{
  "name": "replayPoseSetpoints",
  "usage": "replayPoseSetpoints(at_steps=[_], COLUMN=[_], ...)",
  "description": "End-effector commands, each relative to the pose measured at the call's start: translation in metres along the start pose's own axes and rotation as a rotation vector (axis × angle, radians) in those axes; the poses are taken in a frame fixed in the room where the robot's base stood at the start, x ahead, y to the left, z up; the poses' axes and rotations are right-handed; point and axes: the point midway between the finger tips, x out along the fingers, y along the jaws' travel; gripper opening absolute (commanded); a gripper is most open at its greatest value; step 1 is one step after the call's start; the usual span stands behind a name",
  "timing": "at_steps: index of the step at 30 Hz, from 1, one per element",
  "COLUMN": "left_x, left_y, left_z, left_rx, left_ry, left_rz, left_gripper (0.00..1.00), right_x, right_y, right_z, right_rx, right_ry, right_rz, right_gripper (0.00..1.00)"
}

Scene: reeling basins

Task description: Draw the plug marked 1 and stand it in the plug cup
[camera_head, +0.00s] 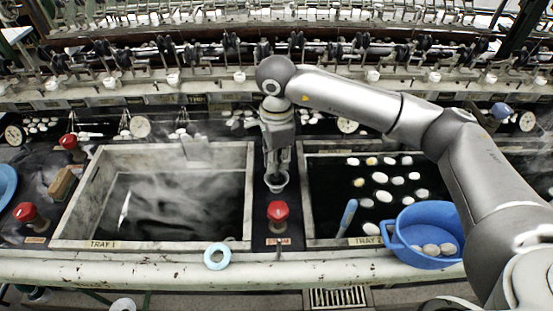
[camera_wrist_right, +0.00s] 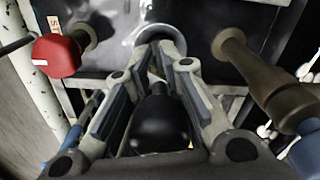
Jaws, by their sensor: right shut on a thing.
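My right gripper (camera_head: 277,160) points down over the strip between the two basins and is shut on a dark plug (camera_wrist_right: 160,122). No number is readable on the plug. My left gripper is out of view.
The basin labelled TRAY 1 (camera_head: 150,244) holds steaming, murky water. The right-hand basin holds dark water and several white cocoons (camera_head: 386,197). A red knob (camera_head: 278,211) stands just in front of the cup.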

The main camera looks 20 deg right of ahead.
Motion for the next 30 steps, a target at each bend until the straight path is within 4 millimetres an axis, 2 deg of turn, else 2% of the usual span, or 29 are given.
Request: replayPoseSetpoints(at_steps=[8,9,14,15,25,30], left_x=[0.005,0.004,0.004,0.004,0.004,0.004], left_y=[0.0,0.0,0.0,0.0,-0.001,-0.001], left_z=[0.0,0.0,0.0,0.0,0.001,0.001], left_rx=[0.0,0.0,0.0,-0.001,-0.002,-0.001], left_ry=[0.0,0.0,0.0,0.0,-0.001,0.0], left_rz=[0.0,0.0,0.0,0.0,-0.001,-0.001], left_gripper=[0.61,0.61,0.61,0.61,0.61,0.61], right_x=[0.004,0.003,0.004,0.004,0.001,-0.022], right_y=[0.0,0.0,0.0,0.0,0.0,-0.001], right_z=[0.0,0.0,0.0,0.0,0.0,0.0], right_rx=[0.0,0.0,0.0,0.0,0.0,-0.001], right_ry=[0.0,0.0,0.0,0.0,0.0,-0.001], right_rz=[-0.001,-0.001,-0.001,-0.001,-0.001,-0.005], right_gripper=[0.0,0.16,0.37,0.39,0.39,0.39])
